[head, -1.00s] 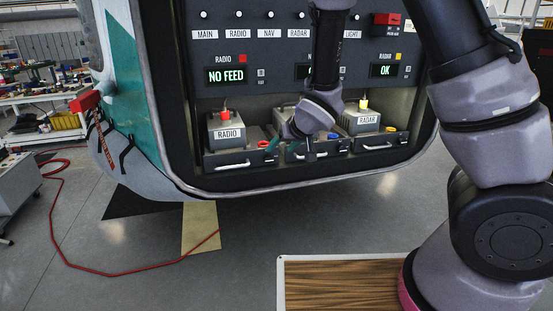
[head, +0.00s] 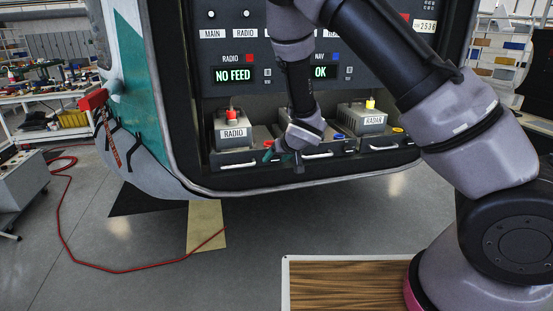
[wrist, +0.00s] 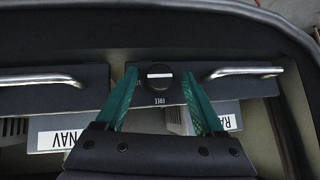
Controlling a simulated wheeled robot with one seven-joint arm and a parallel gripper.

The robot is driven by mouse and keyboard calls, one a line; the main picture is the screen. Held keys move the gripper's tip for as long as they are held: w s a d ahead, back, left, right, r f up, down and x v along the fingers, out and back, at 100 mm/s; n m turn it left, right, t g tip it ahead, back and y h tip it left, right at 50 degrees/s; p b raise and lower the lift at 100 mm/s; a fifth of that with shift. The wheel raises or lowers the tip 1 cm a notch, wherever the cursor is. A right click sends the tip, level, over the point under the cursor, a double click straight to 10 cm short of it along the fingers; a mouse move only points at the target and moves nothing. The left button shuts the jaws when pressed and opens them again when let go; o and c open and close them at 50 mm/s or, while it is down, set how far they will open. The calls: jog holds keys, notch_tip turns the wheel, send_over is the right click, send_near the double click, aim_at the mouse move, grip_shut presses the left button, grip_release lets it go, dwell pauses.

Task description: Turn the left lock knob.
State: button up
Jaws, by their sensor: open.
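The left lock knob (wrist: 159,75) is a round black knob with a white bar lying crosswise in the wrist view. In the head view my gripper (head: 269,156) is in front of the bay, between the RADIO and middle drawers; the knob is hidden there.
The RADIO unit (head: 232,132) and RADAR unit (head: 362,120) stand in their drawers. Drawer handles flank the knob: one on the left (wrist: 40,79) and one on the right (wrist: 245,71). The radio display (head: 233,76) reads NO FEED. A red hose (head: 100,271) lies on the floor.

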grip_shut()
jog(key=shift+a+h, duration=0.1)
jog(key=shift+h, duration=0.2)
jog(key=shift+s+a+n+t+h, duration=0.1)
jog(key=shift+a+n+t+h, duration=0.05)
jog(key=shift+n+h, duration=0.3)
jog(key=shift+s+a+n+t+h, duration=0.15)
jog(key=shift+n+h, duration=0.2)
jog(key=shift+h, duration=0.2)
jog(key=n+h, duration=0.1)
jog(key=h, duration=0.1)
jog(key=n+t+h, duration=0.1)
jog(key=h, duration=0.1)
jog(key=shift+a+f+t, duration=0.1)
jog(key=shift+a+t, duration=0.1)
jog(key=shift+t, duration=0.1)
jog(key=n+t+h, duration=0.1)
jog(key=n+h, duration=0.1)
jog(key=h, duration=0.1)
jog(key=shift+a+f+t, duration=0.2)
jog(key=shift+t, duration=0.2)
jog(key=shift+f+n+t+h, duration=0.15)
jog(key=shift+n+t+h, duration=0.35)
jog(key=shift+n+h, duration=0.2)
jog(key=shift+f+n+t+h, duration=0.15)
jog(key=shift+n+t+h, duration=0.35)
jog(key=shift+n+h, duration=0.15)
